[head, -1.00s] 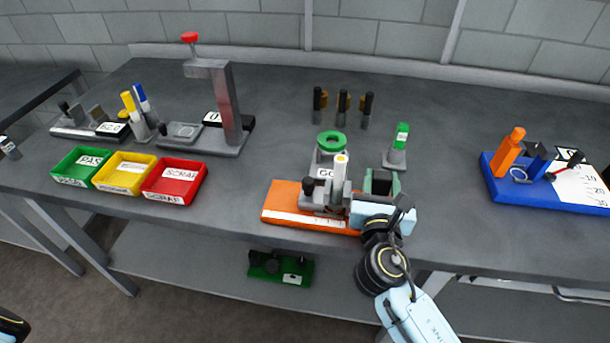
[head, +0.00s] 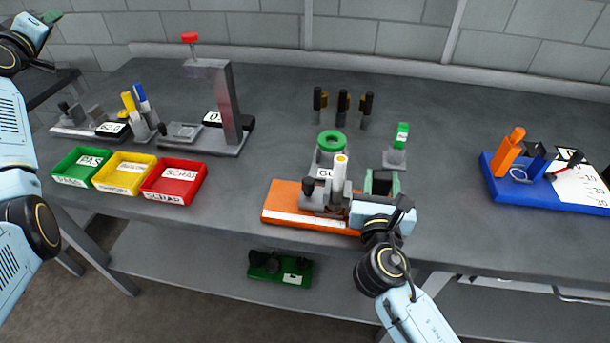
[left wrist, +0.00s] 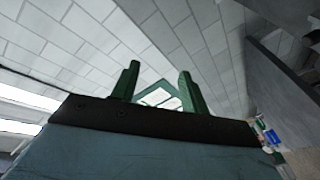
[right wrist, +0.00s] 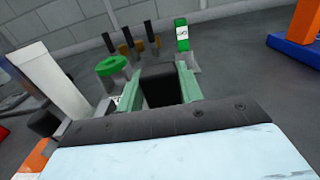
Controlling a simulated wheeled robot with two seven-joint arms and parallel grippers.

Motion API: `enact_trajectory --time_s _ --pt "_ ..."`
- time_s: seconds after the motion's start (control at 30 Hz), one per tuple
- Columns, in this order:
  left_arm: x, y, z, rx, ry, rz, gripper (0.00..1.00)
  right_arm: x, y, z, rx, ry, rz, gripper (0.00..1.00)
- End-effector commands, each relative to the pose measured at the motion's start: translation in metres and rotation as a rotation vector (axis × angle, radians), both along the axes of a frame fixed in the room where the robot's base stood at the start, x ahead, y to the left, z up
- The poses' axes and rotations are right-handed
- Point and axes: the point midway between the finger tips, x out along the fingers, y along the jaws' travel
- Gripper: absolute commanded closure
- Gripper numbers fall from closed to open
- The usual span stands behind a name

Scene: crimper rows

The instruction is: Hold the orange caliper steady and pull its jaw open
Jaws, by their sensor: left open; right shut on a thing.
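The orange caliper (head: 285,205) lies at the front edge of the bench, with a white scale strip, grey jaws and a white upright post. My right gripper (head: 382,180) is at its right end. In the right wrist view the green fingers of that gripper (right wrist: 160,85) are shut on a black block (right wrist: 160,88); the wrist hides how it joins the caliper. My left gripper (head: 50,17) is raised high at the far left, well away from the caliper. In the left wrist view its fingers (left wrist: 158,85) are open and empty, facing the wall.
Green (head: 82,167), yellow (head: 124,174) and red (head: 173,183) bins stand left of the caliper. A tall grey stand (head: 225,100) is behind them. A green ring gauge (head: 331,143) stands just behind the caliper. A blue-based tool (head: 545,192) is at right.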

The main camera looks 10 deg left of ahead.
Motion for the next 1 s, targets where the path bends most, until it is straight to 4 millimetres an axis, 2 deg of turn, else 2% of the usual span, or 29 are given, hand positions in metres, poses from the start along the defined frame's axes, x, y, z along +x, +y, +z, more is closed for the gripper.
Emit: enact_trajectory --time_s 0.03,0.07,0.1,0.17,0.2,0.27,0.3,0.37,0.4,0.5,0.6,0.7,0.8,0.9,1.0 --pt "0.017 -0.041 0.019 0.058 0.028 -0.109 0.55 0.000 0.000 -0.002 -0.001 0.003 0.002 0.91" --pt "0.025 -0.066 0.026 0.095 0.049 -0.174 0.55 0.000 0.000 -0.002 -0.001 0.003 0.002 0.91" --pt "0.034 -0.098 0.035 0.145 0.077 -0.261 0.55 0.000 0.000 -0.002 -0.001 0.003 0.002 0.91" --pt "0.043 -0.149 0.047 0.232 0.119 -0.394 0.55 0.000 0.000 -0.002 -0.001 0.003 0.002 0.91" --pt "0.046 -0.183 0.052 0.292 0.146 -0.483 0.55 0.000 0.000 -0.002 -0.001 0.003 0.002 0.91" --pt "0.045 -0.233 0.056 0.391 0.189 -0.617 0.55 0.000 0.000 -0.002 -0.001 0.003 0.002 0.91" --pt "0.043 -0.266 0.057 0.457 0.219 -0.708 0.55 0.000 0.000 -0.002 -0.001 0.003 0.002 0.91" --pt "0.035 -0.312 0.053 0.562 0.266 -0.840 0.55 0.000 0.000 -0.002 0.000 0.003 0.002 0.91" --pt "0.027 -0.341 0.047 0.632 0.298 -0.928 0.55 0.000 0.000 -0.002 0.000 0.003 0.002 0.91" --pt "0.004 -0.406 0.022 0.804 0.390 -1.147 0.55 0.000 0.000 -0.002 0.000 0.003 0.001 0.91" --pt "-0.025 -0.458 -0.015 0.960 0.491 -1.357 0.55 0.000 0.000 -0.002 0.000 0.003 0.001 0.91" --pt "-0.054 -0.493 -0.054 1.086 0.588 -1.542 0.55 0.000 0.000 -0.002 0.000 0.003 0.001 0.91" --pt "-0.080 -0.515 -0.086 1.182 0.670 -1.690 0.55 0.000 0.000 -0.002 0.000 0.003 0.001 0.91" --pt "-0.099 -0.527 -0.108 1.246 0.727 -1.793 0.55 0.000 0.000 -0.002 0.000 0.003 0.001 0.91" --pt "-0.111 -0.533 -0.120 1.283 0.761 -1.854 0.55 0.000 0.000 -0.002 0.000 0.003 0.001 0.91"
